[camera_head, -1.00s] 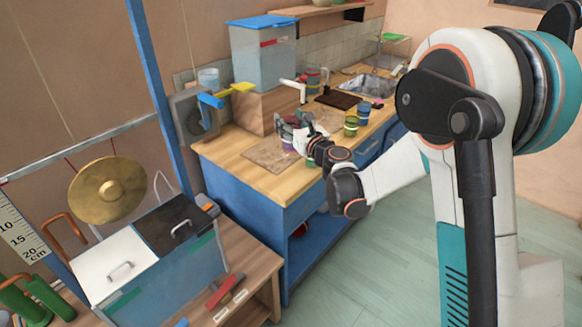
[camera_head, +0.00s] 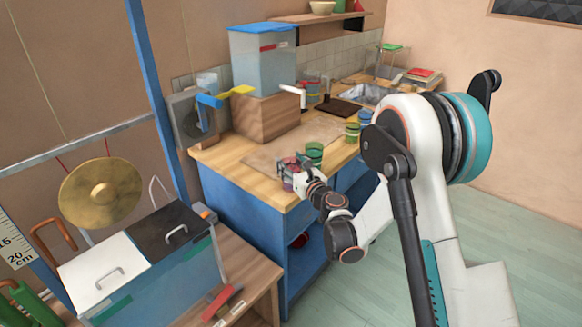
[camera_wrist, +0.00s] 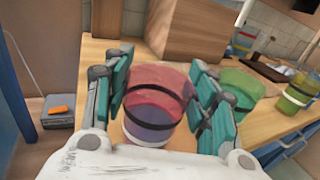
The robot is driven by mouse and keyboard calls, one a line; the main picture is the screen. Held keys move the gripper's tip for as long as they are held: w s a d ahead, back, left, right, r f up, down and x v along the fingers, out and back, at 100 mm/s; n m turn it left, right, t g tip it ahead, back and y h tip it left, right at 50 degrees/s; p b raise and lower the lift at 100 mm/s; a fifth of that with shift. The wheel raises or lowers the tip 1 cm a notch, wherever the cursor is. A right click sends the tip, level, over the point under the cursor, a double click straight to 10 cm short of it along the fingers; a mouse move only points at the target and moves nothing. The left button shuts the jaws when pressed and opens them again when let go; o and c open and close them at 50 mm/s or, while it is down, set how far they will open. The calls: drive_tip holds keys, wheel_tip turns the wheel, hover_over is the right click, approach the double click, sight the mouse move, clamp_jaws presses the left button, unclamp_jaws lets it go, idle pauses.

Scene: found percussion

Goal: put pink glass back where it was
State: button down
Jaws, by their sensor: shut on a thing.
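The pink glass (camera_wrist: 160,85) is between the teal pads of my gripper (camera_wrist: 158,95) in the wrist view. It is see-through, with a dark band around its middle and a purple-looking lower part. My gripper is shut on it. In the head view my gripper (camera_head: 290,172) and the pink glass (camera_head: 287,183) are at the front part of the wooden counter (camera_head: 215,160). I cannot tell whether its base touches the counter. A green glass (camera_head: 314,153) stands just behind and right of it, and it also shows in the wrist view (camera_wrist: 240,90).
A blue glass (camera_head: 352,133) and another green glass (camera_head: 365,117) stand further right. A wooden block (camera_head: 266,117) bears a clear tank (camera_head: 262,60) with a blue lid. A dark board (camera_head: 338,106) lies near the sink (camera_head: 370,93). A gong (camera_head: 100,194) hangs left.

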drive_tip(key=shift+f, duration=0.1)
drive_tip(key=c, duration=0.7)
unclamp_jaws()
